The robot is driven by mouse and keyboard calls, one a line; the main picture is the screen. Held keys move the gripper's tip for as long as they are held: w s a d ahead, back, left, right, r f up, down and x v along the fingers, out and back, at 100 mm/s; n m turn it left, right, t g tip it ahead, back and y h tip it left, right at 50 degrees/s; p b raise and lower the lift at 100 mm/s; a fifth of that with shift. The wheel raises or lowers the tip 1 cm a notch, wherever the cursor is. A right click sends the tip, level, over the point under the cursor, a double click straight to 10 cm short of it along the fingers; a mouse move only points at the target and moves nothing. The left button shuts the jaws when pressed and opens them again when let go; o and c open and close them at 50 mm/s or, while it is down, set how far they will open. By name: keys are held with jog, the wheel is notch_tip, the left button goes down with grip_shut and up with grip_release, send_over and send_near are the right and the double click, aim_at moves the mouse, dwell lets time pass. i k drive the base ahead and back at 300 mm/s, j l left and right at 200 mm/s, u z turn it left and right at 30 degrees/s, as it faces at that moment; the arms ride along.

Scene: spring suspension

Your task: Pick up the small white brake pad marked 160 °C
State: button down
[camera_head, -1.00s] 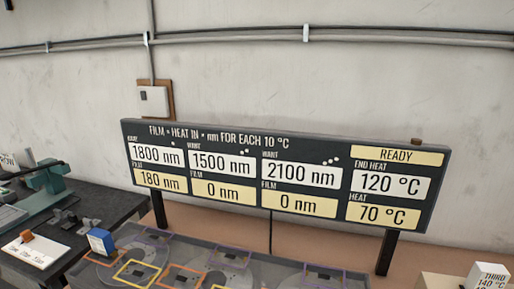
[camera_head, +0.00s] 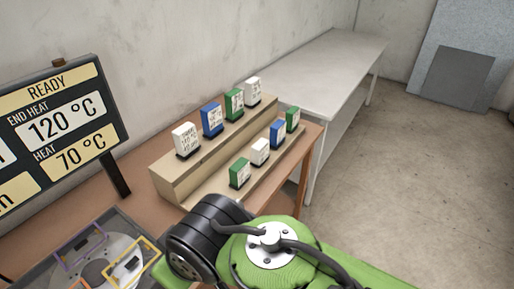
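A small white pad (camera_head: 260,152) stands upright in the front, lower row of a wooden stepped rack (camera_head: 172,188). It stands between a small green pad (camera_head: 240,173) and a small blue pad (camera_head: 277,134). Its marking is too small to read, so I cannot tell whether it says 160 °C. Larger white pads stand on the upper step, at the near end (camera_head: 185,140) and the far end (camera_head: 252,91). My green and black arm shows at the bottom, in front of the rack. My gripper is not in view.
A large blue pad (camera_head: 212,119) and a large green pad (camera_head: 233,103) share the upper step. Another small green pad (camera_head: 292,119) ends the lower row. A sign (camera_head: 60,130) reads heat 70 °C, end heat 120 °C. A bare white table (camera_head: 320,75) stands behind; floor at right is clear.

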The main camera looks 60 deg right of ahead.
aim_at(260, 155)
jog(key=z, duration=1.9)
jog(key=i+l+u, duration=0.2)
jog(key=u, duration=0.25)
jog(key=i+l+u, duration=0.15)
jog(key=u, duration=0.3)
jog(key=i+l+u, duration=0.1)
jog(key=l+u, duration=0.75)
jog(key=i+j, duration=0.05)
jog(key=j, duration=0.05)
